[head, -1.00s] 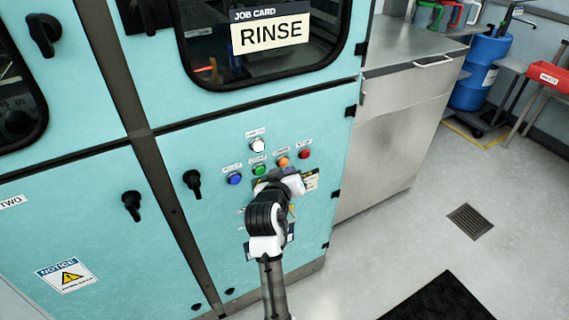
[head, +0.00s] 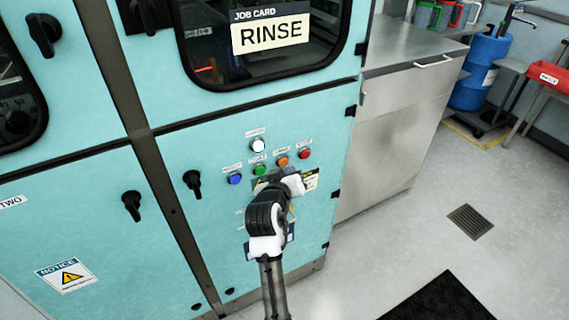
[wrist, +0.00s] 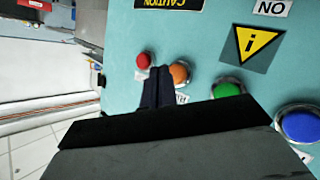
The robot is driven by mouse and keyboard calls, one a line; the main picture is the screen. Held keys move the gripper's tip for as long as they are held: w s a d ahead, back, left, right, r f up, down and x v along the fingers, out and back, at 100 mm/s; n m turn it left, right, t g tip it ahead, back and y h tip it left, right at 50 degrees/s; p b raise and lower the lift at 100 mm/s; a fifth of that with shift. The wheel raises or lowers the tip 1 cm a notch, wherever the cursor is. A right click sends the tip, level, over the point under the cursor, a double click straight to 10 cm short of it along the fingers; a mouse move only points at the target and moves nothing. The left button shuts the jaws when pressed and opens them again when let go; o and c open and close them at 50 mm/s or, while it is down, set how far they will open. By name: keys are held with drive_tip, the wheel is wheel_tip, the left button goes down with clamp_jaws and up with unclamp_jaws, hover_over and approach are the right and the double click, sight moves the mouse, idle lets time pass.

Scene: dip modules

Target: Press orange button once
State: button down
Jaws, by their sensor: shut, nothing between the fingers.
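The orange button (head: 282,161) sits in the row of buttons on the teal cabinet's lower door. It also shows in the wrist view (wrist: 181,74), partly covered at its left edge by my fingers. My gripper (wrist: 158,72) is shut and empty, its dark fingertips between the orange button and the red button (wrist: 144,60). I cannot tell whether the tips touch the orange button. In the head view my arm's wrist (head: 266,215) is just below the button row and hides the fingers.
The green button (head: 260,169) and blue button (head: 235,178) are left of the orange one, and the red one is to its right. A white button (head: 258,145) is above. A black knob (head: 192,183) juts out at left. A steel counter (head: 395,140) stands to the right.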

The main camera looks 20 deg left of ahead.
drive_tip(key=shift+w+a, duration=0.1)
drive_tip(key=shift+w, duration=0.05)
idle(0.5)
drive_tip(key=shift+w+a, duration=0.15)
drive_tip(key=shift+a, duration=0.1)
